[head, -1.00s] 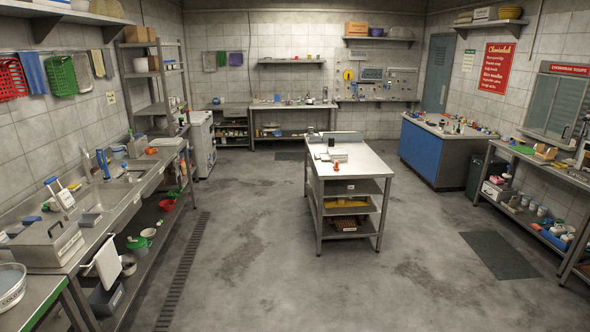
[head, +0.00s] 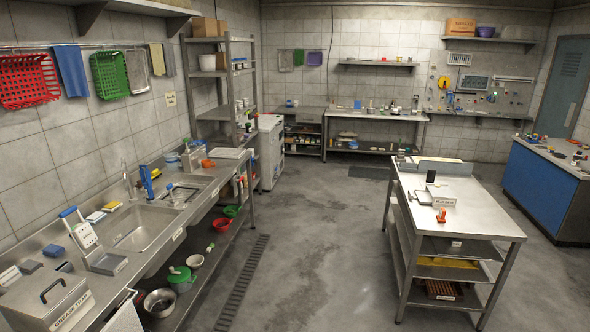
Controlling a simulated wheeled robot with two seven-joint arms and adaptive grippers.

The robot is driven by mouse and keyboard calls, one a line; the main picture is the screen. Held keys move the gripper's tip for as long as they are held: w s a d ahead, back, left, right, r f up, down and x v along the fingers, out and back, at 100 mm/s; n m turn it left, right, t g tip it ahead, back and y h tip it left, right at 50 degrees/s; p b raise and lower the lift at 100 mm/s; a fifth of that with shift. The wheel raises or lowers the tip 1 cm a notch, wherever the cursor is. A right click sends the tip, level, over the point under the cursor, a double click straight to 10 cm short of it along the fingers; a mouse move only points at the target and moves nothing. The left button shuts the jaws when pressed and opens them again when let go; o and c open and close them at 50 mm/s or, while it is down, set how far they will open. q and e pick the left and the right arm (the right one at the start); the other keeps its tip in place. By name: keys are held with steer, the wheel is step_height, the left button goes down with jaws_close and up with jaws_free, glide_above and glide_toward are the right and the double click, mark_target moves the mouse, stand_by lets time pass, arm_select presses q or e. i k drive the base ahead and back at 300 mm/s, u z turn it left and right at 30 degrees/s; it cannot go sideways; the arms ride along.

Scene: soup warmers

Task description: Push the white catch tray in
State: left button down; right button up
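I cannot make out a white catch tray for certain at this distance. A pale flat slab (head: 228,153) lies at the far end of the left counter, but I cannot tell whether it is a tray. A white boxy appliance (head: 271,150) stands on the floor beyond that counter; no tray shows clearly on it. Neither of my grippers is in view.
The left steel counter (head: 197,212) holds a sink (head: 140,228) and a grease trap box (head: 52,303). A steel island table (head: 480,195) with shelves stands at right. A blue-sided counter (head: 540,190) is beyond it. The floor between (head: 320,240) is clear.

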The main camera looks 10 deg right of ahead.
mark_target(423, 197)
steer(key=u, duration=0.05)
steer(key=i, duration=2.1)
steer(key=z, duration=0.8)
steer(key=i, duration=1.95)
steer(key=z, duration=0.9)
